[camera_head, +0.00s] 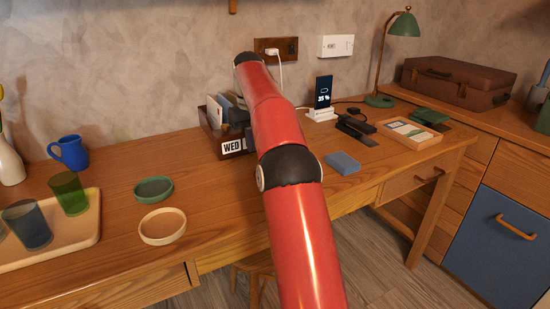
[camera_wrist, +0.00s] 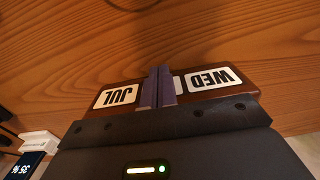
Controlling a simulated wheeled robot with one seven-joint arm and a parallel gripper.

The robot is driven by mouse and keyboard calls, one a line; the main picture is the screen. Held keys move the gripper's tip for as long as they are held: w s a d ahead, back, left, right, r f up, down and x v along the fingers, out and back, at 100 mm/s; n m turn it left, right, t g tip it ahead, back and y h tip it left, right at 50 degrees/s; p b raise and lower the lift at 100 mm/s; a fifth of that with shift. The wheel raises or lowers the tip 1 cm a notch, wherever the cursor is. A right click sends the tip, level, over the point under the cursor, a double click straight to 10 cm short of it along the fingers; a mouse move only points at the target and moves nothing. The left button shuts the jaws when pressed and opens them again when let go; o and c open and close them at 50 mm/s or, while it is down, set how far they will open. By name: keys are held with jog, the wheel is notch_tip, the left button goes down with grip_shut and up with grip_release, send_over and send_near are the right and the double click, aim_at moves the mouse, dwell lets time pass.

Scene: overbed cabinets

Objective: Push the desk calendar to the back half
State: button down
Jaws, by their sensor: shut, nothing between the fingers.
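The desk calendar is a dark wooden block with white cards. In the head view its "WED" card (camera_head: 232,147) shows left of my red arm, and the arm hides the rest. In the wrist view the calendar (camera_wrist: 190,88) appears upside down, with "JUL" and "WED" cards on either side of my gripper (camera_wrist: 160,82). The gripper's two purple fingers are shut together with nothing between them. They overlap the middle of the calendar and cover its centre card. I cannot tell whether they touch it. The gripper's fingertips are not clear in the head view.
A letter holder (camera_head: 213,124) stands behind the calendar against the wall side. A green bowl (camera_head: 154,189) and a cream bowl (camera_head: 162,226) sit to the left, with bare desk between.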

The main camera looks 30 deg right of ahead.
jog(key=shift+w+f, duration=0.1)
jog(key=shift+w, duration=0.55)
jog(key=shift+s+f+b, duration=0.1)
jog(key=shift+s+b, duration=0.65)
jog(key=shift+b, duration=0.3)
jog(key=shift+s+b, duration=0.85)
jog(key=shift+b, duration=0.05)
jog(key=shift+r, duration=0.25)
jog(key=shift+s+d+r+p, duration=0.1)
jog(key=shift+s+r+p, duration=0.4)
jog(key=shift+s+r, duration=0.65)
jog(key=shift+s+r+p, duration=0.45)
jog(key=shift+s+r, duration=0.4)
jog(key=shift+r, duration=0.5)
